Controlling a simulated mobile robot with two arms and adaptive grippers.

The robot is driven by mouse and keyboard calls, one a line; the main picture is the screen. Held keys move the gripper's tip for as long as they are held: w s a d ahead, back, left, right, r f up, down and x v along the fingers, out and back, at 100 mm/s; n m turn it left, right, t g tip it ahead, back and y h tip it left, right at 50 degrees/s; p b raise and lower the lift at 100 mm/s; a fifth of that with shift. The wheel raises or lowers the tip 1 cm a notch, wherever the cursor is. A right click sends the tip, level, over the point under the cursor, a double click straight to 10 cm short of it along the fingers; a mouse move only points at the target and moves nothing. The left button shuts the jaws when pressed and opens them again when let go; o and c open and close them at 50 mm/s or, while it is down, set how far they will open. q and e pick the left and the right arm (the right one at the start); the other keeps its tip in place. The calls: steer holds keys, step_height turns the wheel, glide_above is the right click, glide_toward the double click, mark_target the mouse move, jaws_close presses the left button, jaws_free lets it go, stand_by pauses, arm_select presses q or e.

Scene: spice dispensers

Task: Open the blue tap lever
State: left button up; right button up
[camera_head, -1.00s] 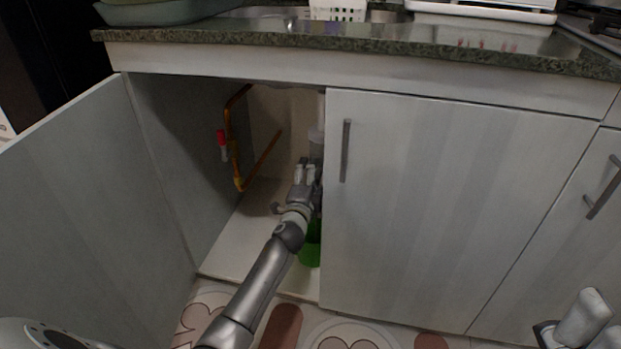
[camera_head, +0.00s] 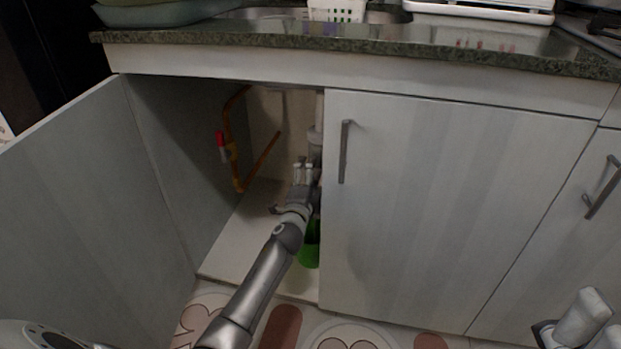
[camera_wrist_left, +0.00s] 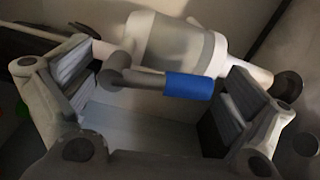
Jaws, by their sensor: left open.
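The blue tap lever (camera_wrist_left: 189,86) shows in the left wrist view as a blue sleeve on a grey bent stem. A white and grey cylindrical fitting (camera_wrist_left: 178,42) is right behind it. My left gripper (camera_wrist_left: 160,100) is open, and the lever lies in the view between its two fingers; I cannot tell whether they touch it. In the head view my left gripper (camera_head: 304,172) is inside the open cabinet under the counter, and the blue lever cannot be made out there. My right gripper (camera_head: 578,325) is partly seen at the lower right corner, its fingers cut off by the frame.
An orange pipe with a red-handled valve (camera_head: 222,146) runs along the cabinet's left inside. A green container (camera_head: 310,246) stands on the cabinet floor beside my left arm. The open left door (camera_head: 95,210) and closed right door (camera_head: 440,210) flank the opening.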

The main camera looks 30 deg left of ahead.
arm_select(q)
steer(key=shift+s, duration=0.1)
steer(key=v, duration=1.1)
steer(key=shift+s, duration=0.4)
steer(key=shift+f, duration=0.1)
